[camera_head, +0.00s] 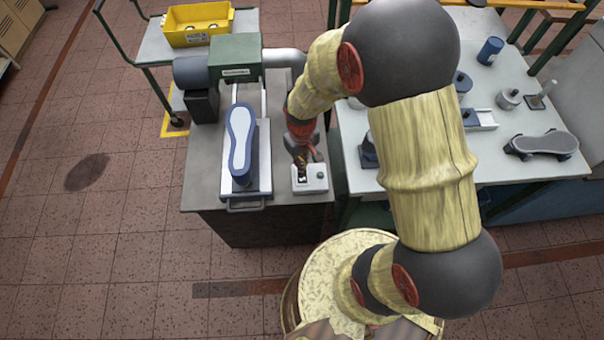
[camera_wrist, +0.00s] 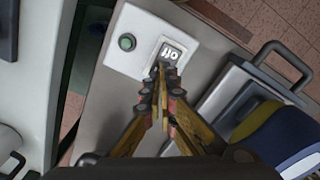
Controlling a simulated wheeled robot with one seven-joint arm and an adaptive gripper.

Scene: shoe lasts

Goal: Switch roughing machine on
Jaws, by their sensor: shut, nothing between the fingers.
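The roughing machine (camera_head: 236,57) has a green housing and stands at the back of a grey bench. A last with a pale sole and blue sides (camera_head: 241,140) lies on its slide. The light grey switch box (camera_head: 316,186) sits at the bench's front right. In the wrist view, the box (camera_wrist: 115,62) carries a green round button or lamp (camera_wrist: 127,42) and a white switch (camera_wrist: 174,50) whose upside-down lettering looks like "off". My gripper (camera_head: 301,168) is shut and empty, pointing down at the switch. Its fingertips (camera_wrist: 163,70) overlap the switch's near edge; I cannot tell whether they touch.
A yellow bin (camera_head: 196,38) stands on a table at the back left. A metal handle (camera_head: 248,205) sticks out at the slide's front. The floor at left is clear.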

